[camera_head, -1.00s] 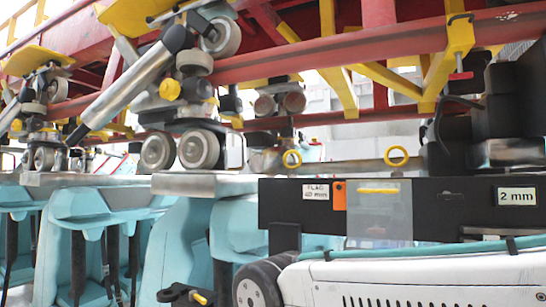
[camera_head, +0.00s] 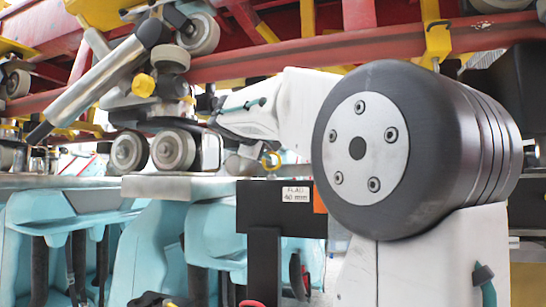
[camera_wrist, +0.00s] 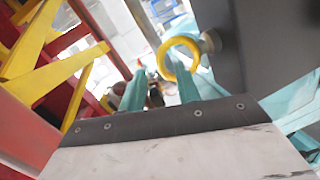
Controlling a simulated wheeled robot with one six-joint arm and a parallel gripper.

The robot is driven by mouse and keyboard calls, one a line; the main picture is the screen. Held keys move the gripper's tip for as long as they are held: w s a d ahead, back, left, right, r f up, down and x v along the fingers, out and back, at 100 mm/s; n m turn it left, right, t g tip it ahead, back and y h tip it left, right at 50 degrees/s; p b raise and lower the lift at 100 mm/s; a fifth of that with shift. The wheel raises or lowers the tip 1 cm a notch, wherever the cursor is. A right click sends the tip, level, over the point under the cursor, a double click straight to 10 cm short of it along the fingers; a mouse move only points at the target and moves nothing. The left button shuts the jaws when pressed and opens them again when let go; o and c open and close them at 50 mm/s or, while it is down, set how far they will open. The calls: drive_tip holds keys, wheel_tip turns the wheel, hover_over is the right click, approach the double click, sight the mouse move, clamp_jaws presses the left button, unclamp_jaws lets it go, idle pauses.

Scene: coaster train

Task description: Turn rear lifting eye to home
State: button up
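A yellow lifting eye (camera_wrist: 166,60) shows as a ring in the wrist view, on a grey stub (camera_wrist: 210,40) at a dark block. My gripper (camera_wrist: 158,82) has two teal fingers, spread apart with a gap between them. The ring is near the tip of the right finger; I cannot tell whether they touch. In the head view one yellow eye (camera_head: 277,158) shows below my white forearm, partly hidden. I cannot tell which eye is the one in the wrist view. My gripper's fingers are not clear in the head view.
A red train frame (camera_head: 235,70) with yellow brackets runs overhead. Wheels (camera_head: 173,149) rest near a grey rail (camera_head: 190,186). Teal seats (camera_head: 150,250) stand below. A black bar with a "FLAG 40 mm" label (camera_head: 296,194) is in front. My large arm joint hides the right side.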

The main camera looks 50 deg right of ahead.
sight(273, 153)
drive_tip(key=x, duration=0.6)
drive_tip(key=shift+d+f, duration=0.15)
drive_tip(key=shift+d, duration=0.05)
drive_tip(key=shift+c, duration=0.3)
clamp_jaws()
